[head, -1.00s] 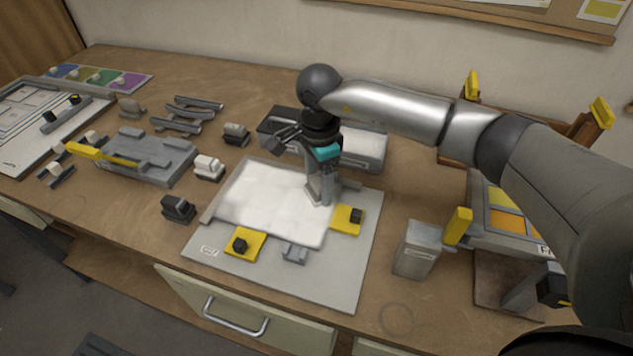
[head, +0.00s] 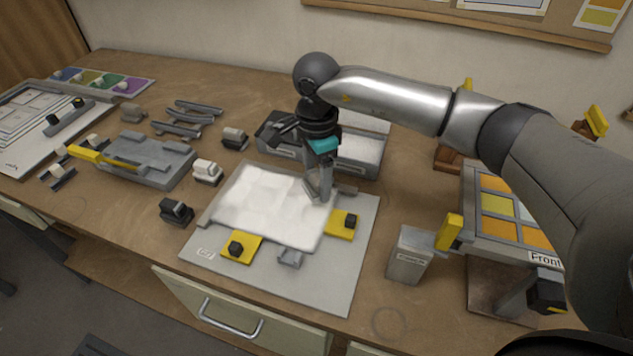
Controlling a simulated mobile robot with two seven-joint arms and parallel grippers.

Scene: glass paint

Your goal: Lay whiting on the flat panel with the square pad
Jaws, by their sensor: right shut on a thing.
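The flat panel (head: 262,207) is a pale, whitish sheet with slightly uneven patches, lying on a grey board (head: 325,275) in the head view. Two yellow clamps with black knobs (head: 342,224) (head: 241,248) sit at its right side and front edge. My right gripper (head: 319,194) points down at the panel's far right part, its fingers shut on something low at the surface. The held thing is mostly hidden by the fingers, so I cannot make out whether it is the square pad or whether it touches the panel. My left gripper is out of view.
A grey tray with pale contents (head: 361,153) stands right behind my right gripper. A grey canister (head: 408,256) and a framed coloured panel (head: 500,235) stand at the right. Small blocks (head: 176,211) (head: 207,171) and a grey fixture (head: 147,158) lie to the left.

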